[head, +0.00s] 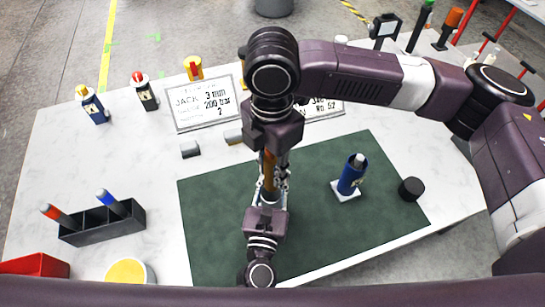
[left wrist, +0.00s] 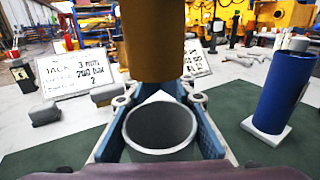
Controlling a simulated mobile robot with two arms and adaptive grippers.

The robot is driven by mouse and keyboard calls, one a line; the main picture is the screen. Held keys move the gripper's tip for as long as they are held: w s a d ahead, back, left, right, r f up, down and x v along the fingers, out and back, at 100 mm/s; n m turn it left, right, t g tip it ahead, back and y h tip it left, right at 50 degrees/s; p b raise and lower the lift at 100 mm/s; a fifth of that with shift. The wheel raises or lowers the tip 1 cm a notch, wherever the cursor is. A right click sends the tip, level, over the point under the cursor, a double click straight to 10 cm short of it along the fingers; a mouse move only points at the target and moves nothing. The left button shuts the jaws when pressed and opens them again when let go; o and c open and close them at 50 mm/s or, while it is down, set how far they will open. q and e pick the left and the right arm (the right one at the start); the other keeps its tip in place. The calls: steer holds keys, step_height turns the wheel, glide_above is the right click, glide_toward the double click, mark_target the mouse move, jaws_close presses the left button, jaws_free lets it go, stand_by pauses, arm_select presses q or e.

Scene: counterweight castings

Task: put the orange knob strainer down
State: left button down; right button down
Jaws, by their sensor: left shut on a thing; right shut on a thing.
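My right gripper (head: 269,152) points down over the green mat and is shut on an orange cylinder (head: 268,164). The cylinder also hangs at the top of the left wrist view (left wrist: 152,40). My left gripper (head: 268,202) is below it, shut on a grey hollow tube (left wrist: 160,132) whose open end shows. The orange cylinder is in line with this tube. I cannot tell whether they touch, or whether the cylinder belongs to the orange knob strainer. A dark rod with an orange-red knob (head: 49,211) stands in the black rack (head: 100,226), beside a blue-knobbed one (head: 106,198).
A blue cylinder (head: 350,178) stands on a white pad on the green mat (head: 210,220). A black round piece (head: 411,188) is at the mat's right edge. Signs (head: 205,103), small grey blocks (head: 190,149) and a yellow-topped round container (head: 130,271) stand on the table.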

mark_target(272, 203)
arm_select(q)
steer(key=shift+s+f, duration=0.15)
steer(key=shift+f, duration=0.25)
arm_select(e)
steer(key=shift+f, duration=3.2)
steer(key=c, duration=1.6)
jaws_free()
arm_select(q)
steer(key=c, duration=1.7)
jaws_free()
steer(key=shift+r, duration=0.1)
steer(key=shift+o, duration=0.8)
steer(key=shift+r, duration=0.15)
